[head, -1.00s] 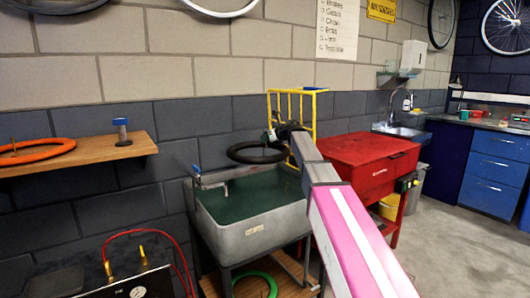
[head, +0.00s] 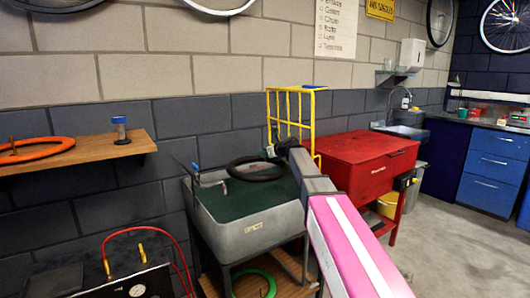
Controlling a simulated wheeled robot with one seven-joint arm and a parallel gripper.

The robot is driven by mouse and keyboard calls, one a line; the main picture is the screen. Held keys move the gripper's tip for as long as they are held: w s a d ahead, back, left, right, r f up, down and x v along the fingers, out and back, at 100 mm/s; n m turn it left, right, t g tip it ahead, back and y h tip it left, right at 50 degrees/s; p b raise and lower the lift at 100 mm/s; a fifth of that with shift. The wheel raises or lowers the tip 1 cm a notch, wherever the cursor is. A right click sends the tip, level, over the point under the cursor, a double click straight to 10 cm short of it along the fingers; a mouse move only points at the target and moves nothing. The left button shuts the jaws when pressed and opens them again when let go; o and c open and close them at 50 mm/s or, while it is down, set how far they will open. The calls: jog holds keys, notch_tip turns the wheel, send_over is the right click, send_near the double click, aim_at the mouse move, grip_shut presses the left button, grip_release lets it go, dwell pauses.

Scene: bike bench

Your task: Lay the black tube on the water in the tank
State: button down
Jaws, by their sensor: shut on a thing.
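The black tube (head: 256,169) is a ring seen at a slant, over the back right part of the grey tank (head: 250,233). Dark green water (head: 227,202) fills the tank. My gripper (head: 270,153) is shut on the tube at its right far side. My arm and the tube hide part of the gripper, so the fingertips are hard to make out. The tube hangs low, near the water; I cannot tell whether it touches it.
A yellow rack (head: 291,92) stands behind the tank, close to my gripper. A red cabinet (head: 365,165) stands to the right. A wooden shelf (head: 80,156) holds an orange tube (head: 37,150) at the left. A green tube (head: 254,284) lies below the tank.

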notch_tip(320, 180, down, 11)
jog(key=shift+f, duration=0.2)
dwell(0.6)
jog(key=c, duration=1.2)
grip_release()
